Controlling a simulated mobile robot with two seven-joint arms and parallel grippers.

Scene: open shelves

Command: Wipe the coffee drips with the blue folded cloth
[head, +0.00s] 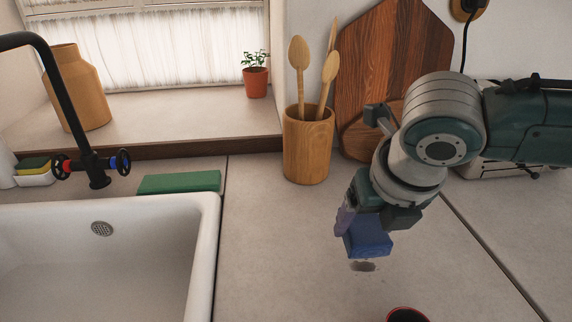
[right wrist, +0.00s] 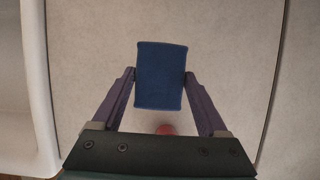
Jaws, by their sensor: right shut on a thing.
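The blue folded cloth (head: 368,245) is held in my right gripper (head: 371,219), which points down over the counter. In the right wrist view the cloth (right wrist: 161,77) sits between the two fingers, gripped at its sides. A small brownish spot (head: 363,266), which looks like the coffee drips, lies on the counter just in front of the cloth's lower edge. The cloth seems slightly above the counter; any drips under it are hidden. My left gripper is not in view.
A red-rimmed dark cup (head: 407,314) stands near the front edge of the head view. The white sink (head: 209,260) is at left, with a green block (head: 180,182) behind it. A wooden utensil holder (head: 307,150) and cutting board (head: 385,60) stand behind. The counter between sink and cloth is clear.

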